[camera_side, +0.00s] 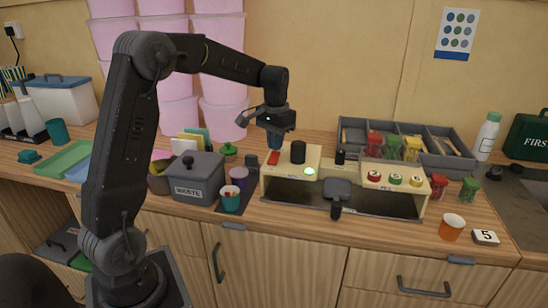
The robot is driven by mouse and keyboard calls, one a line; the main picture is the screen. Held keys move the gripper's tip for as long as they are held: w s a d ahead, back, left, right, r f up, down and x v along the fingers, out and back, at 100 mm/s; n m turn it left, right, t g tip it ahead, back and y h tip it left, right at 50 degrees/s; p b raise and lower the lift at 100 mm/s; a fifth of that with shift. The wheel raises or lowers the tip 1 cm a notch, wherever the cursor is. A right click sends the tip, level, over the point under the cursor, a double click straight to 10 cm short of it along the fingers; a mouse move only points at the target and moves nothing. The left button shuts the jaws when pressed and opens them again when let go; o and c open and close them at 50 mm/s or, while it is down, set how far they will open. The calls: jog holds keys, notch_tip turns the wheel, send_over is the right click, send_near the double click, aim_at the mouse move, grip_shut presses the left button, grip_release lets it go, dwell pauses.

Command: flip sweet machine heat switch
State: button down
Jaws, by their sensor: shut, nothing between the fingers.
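The sweet machine (283,184) is a cream-coloured unit on the wooden counter. Its raised left block carries a red part (273,158), a black cylinder (298,152) and a glowing green light (309,171). Its right block has several coloured round buttons (395,180). I cannot tell for certain which part is the heat switch; the red part may be it. My gripper (275,143) points down just above the back left of the left block, close to the red part. It is shut and holds nothing. Whether it touches the machine cannot be told.
A grey waste bin (197,180) and a teal cup (231,200) stand left of the machine. A grey divided tray (440,158) with coloured shakers is behind right. An orange cup (452,227) and a number 5 card (485,237) sit at front right. Pink tubs (222,80) stand behind.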

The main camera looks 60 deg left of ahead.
aim_at(275, 153)
jog(key=shift+f, duration=0.85)
dwell(0.4)
jog(key=shift+r, duration=3.55)
jog(key=shift+d+r, duration=0.1)
jog(key=shift+d, duration=0.1)
jog(key=s+d+m+t, duration=0.3)
jog(key=s+d+t, duration=0.2)
jog(key=s+d, duration=1.4)
jog(key=s, duration=0.3)
jog(key=shift+d+t, duration=0.15)
jog(key=shift+t, duration=0.15)
